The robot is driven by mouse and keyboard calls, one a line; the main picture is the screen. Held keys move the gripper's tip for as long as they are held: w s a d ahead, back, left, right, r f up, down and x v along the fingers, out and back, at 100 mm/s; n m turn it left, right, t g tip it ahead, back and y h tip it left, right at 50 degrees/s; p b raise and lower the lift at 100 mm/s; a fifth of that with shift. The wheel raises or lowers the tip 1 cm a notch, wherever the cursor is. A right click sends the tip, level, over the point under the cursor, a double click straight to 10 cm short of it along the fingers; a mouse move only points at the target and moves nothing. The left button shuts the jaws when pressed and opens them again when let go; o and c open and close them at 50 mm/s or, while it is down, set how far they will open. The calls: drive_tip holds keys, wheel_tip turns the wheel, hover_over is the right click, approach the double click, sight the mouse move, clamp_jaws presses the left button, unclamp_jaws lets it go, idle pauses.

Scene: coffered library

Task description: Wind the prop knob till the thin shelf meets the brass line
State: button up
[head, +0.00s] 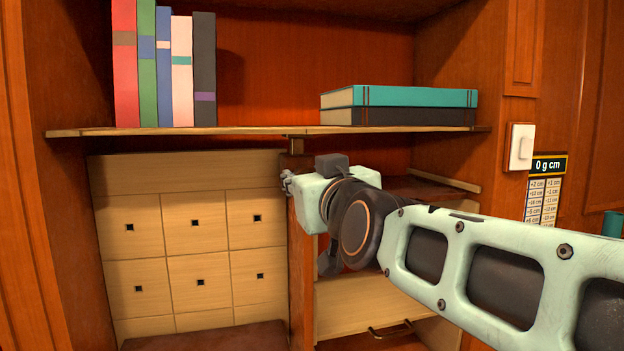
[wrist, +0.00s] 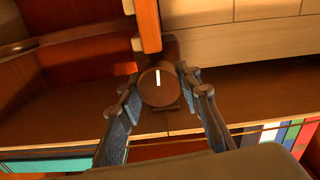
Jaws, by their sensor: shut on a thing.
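The thin shelf (head: 250,131) is a pale wooden board across the cabinet, bearing books. Its underside shows in the wrist view (wrist: 60,108), which appears upside down. The prop knob (wrist: 160,90) is a round brown knob with a white mark on its face, under the shelf by the end of the upright divider (wrist: 148,22). My gripper (wrist: 160,84) has one finger on each side of the knob and is shut on it. In the head view my arm hides the knob and most of the gripper. I cannot make out the brass line clearly in either view.
Several upright books (head: 164,70) stand at the shelf's left, and two flat books (head: 398,105) lie at its right. Pale drawers (head: 180,240) are below left. A white switch (head: 520,147) and a "0 g cm" sign (head: 549,165) are on the right.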

drive_tip(key=o, duration=1.2)
drive_tip(key=v, duration=1.2)
